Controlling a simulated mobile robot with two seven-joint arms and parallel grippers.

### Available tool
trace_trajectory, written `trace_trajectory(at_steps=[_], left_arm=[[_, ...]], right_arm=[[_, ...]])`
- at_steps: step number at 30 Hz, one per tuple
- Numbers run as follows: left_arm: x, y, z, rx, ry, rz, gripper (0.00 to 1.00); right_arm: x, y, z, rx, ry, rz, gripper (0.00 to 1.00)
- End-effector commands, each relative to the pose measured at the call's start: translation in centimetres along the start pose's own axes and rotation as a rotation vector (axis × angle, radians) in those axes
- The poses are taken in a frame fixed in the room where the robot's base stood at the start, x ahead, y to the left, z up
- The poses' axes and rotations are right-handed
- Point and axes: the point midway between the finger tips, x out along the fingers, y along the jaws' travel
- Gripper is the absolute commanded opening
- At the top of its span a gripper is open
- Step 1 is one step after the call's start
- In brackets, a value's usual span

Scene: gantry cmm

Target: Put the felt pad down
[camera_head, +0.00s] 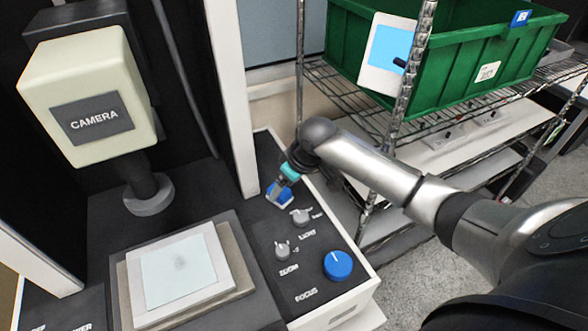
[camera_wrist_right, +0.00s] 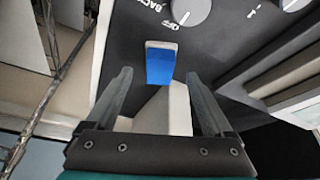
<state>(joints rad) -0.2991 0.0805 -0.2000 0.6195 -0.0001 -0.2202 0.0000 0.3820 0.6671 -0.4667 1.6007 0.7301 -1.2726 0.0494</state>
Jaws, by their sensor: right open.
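A small blue block with a pale end lies on the black control panel, at the panel's far end in the head view (camera_head: 284,199). It also shows in the right wrist view (camera_wrist_right: 160,67). It may be the felt pad; I cannot tell for sure. My right gripper (camera_head: 277,191) comes down over it from the right. In the right wrist view the open fingers (camera_wrist_right: 160,85) point toward the block, one on each side, with nothing between them clearly held. My left gripper is not in view.
The panel (camera_head: 315,285) has grey knobs (camera_head: 301,216) and a blue focus knob (camera_head: 338,265). A stage with a pale square plate (camera_head: 178,268) sits left, below a cream camera head (camera_head: 88,85). A wire rack with a green bin (camera_head: 450,65) stands behind right.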

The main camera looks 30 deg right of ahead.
Motion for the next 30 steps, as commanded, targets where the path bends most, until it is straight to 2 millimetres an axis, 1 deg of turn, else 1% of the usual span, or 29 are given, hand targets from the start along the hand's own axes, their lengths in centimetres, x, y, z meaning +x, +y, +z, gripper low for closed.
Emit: trace_trajectory(at_steps=[1,6,9,12,15,18,30], left_arm=[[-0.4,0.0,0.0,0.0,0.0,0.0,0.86],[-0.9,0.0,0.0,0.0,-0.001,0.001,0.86],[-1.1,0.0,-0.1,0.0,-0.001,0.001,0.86],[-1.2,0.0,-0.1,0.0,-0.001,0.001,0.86],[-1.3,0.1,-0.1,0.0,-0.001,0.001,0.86],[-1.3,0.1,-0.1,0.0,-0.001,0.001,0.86],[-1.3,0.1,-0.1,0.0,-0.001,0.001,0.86]], right_arm=[[-1.3,0.0,-0.1,-0.003,0.002,0.001,0.86],[-4.5,0.1,-0.1,-0.001,0.001,0.001,0.86],[-6.0,0.1,-0.1,-0.002,0.002,0.002,0.86],[-7.1,0.0,0.0,0.0,0.0,0.0,0.86],[-7.8,0.0,0.0,0.0,0.0,0.0,0.86],[-8.0,0.0,0.0,0.0,-0.001,-0.001,0.86],[-8.0,0.0,0.0,0.001,0.0,-0.001,0.86]])
